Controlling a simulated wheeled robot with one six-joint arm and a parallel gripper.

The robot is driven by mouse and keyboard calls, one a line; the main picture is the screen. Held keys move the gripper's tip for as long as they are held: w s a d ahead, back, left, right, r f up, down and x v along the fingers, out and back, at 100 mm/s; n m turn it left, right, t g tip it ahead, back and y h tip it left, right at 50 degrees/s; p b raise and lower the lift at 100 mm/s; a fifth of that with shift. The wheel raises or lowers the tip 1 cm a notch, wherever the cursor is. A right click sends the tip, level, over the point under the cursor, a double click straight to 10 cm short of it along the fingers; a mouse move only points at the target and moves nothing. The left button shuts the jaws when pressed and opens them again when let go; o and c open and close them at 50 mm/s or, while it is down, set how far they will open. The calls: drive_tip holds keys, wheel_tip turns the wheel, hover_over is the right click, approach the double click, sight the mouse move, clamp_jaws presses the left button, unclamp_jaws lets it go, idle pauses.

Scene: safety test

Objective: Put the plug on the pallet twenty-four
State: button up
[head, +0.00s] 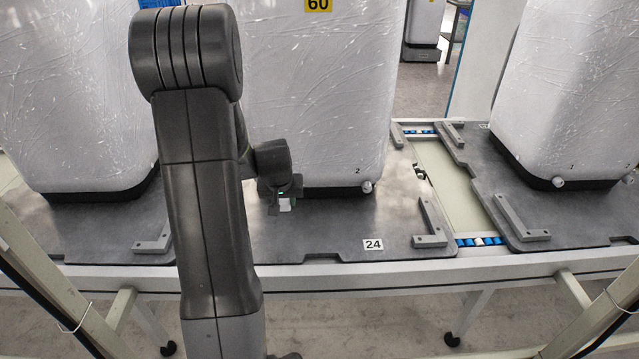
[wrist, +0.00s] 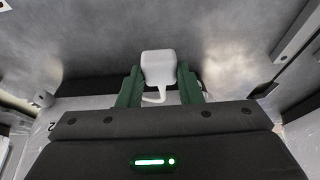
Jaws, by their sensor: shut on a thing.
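My gripper (wrist: 158,88) has two green fingers and is shut on the white plug (wrist: 158,66), which sticks out past the fingertips in the wrist view. In the head view the plug (head: 285,205) hangs under my gripper (head: 284,192), over the grey pallet labelled 24 (head: 330,222). I cannot tell whether the plug touches the pallet. The 24 label (head: 373,244) is at the pallet's front edge, right of my gripper. My arm hides the left part of this pallet.
A wrapped white container marked 60 (head: 310,90) stands on the pallet behind my gripper, with a white knob (head: 367,186) low at its front. Wrapped containers stand on the left (head: 75,100) and right (head: 570,90) pallets. A grey corner block (head: 430,222) rises at the right. The pallet's front strip is clear.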

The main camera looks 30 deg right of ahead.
sight(287, 229)
drive_tip(key=shift+w+d+f, duration=0.1)
drive_tip(key=shift+w, duration=0.1)
drive_tip(key=shift+f+b, duration=0.3)
drive_tip(key=shift+f, duration=0.05)
wheel_tip(287, 229, down, 9)
drive_tip(key=shift+w+r+b, duration=0.1)
drive_tip(key=shift+b, duration=0.55)
drive_tip(key=o, duration=1)
drive_tip(key=shift+o, duration=0.2)
